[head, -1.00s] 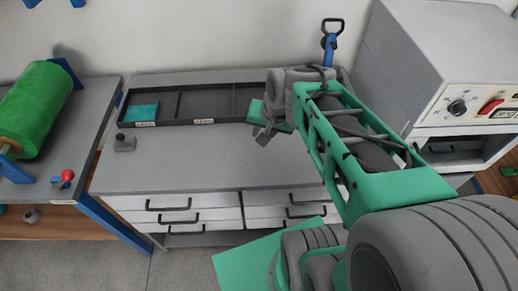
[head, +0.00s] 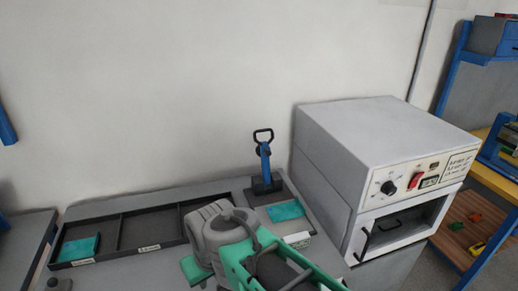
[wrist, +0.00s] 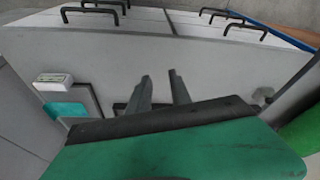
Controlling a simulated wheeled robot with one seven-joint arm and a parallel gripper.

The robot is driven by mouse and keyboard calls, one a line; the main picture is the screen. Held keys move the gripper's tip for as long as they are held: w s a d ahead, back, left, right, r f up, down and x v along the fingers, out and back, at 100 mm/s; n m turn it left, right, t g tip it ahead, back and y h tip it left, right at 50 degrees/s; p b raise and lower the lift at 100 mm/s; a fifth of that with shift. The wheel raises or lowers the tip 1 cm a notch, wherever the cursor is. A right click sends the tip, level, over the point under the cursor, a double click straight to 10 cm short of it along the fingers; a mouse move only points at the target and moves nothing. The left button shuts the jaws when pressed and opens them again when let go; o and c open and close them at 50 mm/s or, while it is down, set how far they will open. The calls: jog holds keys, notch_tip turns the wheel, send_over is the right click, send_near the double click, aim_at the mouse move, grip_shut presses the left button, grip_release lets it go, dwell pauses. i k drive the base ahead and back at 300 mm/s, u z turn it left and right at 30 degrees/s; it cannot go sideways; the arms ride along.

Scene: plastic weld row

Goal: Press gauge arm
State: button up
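The gauge arm (head: 264,160) is a blue upright lever with a black loop handle, standing on a dark base (head: 267,186) at the back of the bench. A flat teal piece (head: 286,210) lies in front of it; a teal piece also shows in the wrist view (wrist: 66,110). My gripper (wrist: 160,76) shows two dark fingers apart with nothing between them, over the grey bench top. In the head view my wrist is left of and in front of the lever, apart from it, and the fingertips are hard to make out. The lever is not identifiable in the wrist view.
A grey oven-like box (head: 390,175) with a dial and red switch stands close on the lever's right. A dark divided tray (head: 147,228) holding a teal block (head: 78,249) is at left. A white label block (head: 298,240) sits in front of the flat teal piece. Drawer handles (wrist: 90,14) line the bench front.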

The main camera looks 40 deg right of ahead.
aim_at(263, 150)
jog(key=k, duration=1.25)
jog(key=z, duration=0.9)
jog(key=i, duration=1.45)
jog(key=u, duration=0.3)
